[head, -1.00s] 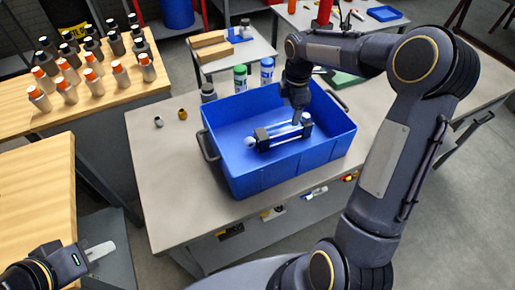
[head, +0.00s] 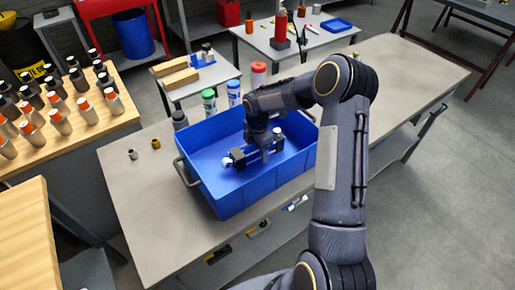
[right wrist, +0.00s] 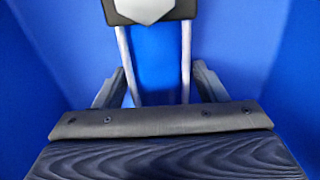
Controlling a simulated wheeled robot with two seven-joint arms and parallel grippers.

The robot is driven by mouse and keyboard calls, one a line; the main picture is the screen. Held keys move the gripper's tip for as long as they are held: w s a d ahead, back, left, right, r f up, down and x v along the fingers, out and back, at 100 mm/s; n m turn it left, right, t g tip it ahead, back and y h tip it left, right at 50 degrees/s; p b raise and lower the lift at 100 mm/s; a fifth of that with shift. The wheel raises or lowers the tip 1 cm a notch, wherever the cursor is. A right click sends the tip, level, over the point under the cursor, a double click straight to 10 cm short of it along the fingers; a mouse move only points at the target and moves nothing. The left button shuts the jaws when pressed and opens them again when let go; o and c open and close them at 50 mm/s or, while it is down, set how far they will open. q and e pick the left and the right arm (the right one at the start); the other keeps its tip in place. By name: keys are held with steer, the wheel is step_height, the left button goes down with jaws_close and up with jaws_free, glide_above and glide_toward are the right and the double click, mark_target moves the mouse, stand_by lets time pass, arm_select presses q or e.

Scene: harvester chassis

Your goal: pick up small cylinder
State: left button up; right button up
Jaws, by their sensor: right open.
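Two small cylinders stand on the grey table left of the blue bin in the head view: a silver one (head: 132,154) and a brass-coloured one (head: 156,143). I cannot tell which one the task means. My right gripper (head: 262,152) is down inside the bin, over a rod frame with black end blocks (head: 237,156) and a white rounded end. In the right wrist view my right gripper (right wrist: 158,82) has its fingers apart, outside two metal rods (right wrist: 186,55); nothing is visibly gripped. My left gripper is out of view.
The blue bin (head: 232,204) has high walls around my right gripper. Bottles with green (head: 208,101), blue and red caps stand behind it. Many orange-capped and black-capped bottles crowd the wooden table (head: 100,135) at left.

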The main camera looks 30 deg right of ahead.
jaws_close()
stand_by(0.3)
steer(key=shift+w+r, duration=0.15)
steer(key=shift+r, duration=0.05)
